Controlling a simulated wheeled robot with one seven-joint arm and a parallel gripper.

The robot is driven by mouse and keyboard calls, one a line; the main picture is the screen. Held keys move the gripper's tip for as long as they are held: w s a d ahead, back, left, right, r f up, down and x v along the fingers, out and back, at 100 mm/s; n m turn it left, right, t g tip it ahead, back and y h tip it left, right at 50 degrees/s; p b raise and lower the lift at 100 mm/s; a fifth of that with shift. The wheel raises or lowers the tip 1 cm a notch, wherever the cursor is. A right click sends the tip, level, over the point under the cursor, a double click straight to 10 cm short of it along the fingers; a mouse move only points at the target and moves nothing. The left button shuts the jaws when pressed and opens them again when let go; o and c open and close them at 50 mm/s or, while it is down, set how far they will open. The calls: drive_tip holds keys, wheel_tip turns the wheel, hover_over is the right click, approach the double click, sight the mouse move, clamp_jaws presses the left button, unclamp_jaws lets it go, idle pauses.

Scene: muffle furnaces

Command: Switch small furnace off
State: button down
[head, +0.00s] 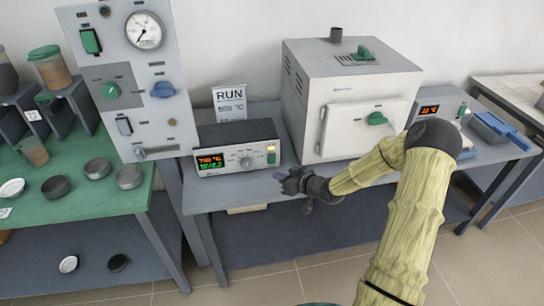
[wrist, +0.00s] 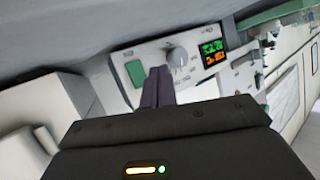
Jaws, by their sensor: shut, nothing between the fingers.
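The white box furnace (head: 340,85) stands on the grey bench, its door closed with a green handle (head: 377,118). Left of it is a control box (head: 222,138) with a lit red and green display (head: 211,162), a round knob (head: 246,162) and a green switch (head: 271,157). My gripper (head: 283,179) is in front of the box's right end, low over the bench. In the wrist view the picture is turned; the closed fingers (wrist: 158,88) point at the panel, between the green switch (wrist: 135,73) and the knob (wrist: 177,56). I cannot tell whether they touch.
A "RUN" sign (head: 230,103) stands behind the control box. A tall grey panel with a gauge (head: 144,30) is to the left, above a green table (head: 80,205) with dishes and jars. A second lit display (head: 429,110) is at the right, near a blue tray (head: 493,126).

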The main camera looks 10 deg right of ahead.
drive_tip(key=p, duration=0.1)
approach(268, 159)
drive_tip(key=shift+s+a+f+x, duration=0.15)
drive_tip(key=shift+x, duration=1.1)
drive_tip(key=shift+s+a+f+x, duration=0.1)
drive_tip(key=shift+s+x, duration=0.05)
drive_tip(key=shift+x, duration=1.05)
drive_tip(key=shift+w, duration=0.1)
drive_tip(key=shift+w, duration=0.3)
drive_tip(key=shift+d+r, duration=0.1)
drive_tip(key=shift+s, duration=0.1)
drive_tip(key=shift+w+p, duration=0.4)
drive_tip(key=shift+w, duration=0.05)
drive_tip(key=shift+s, duration=0.1)
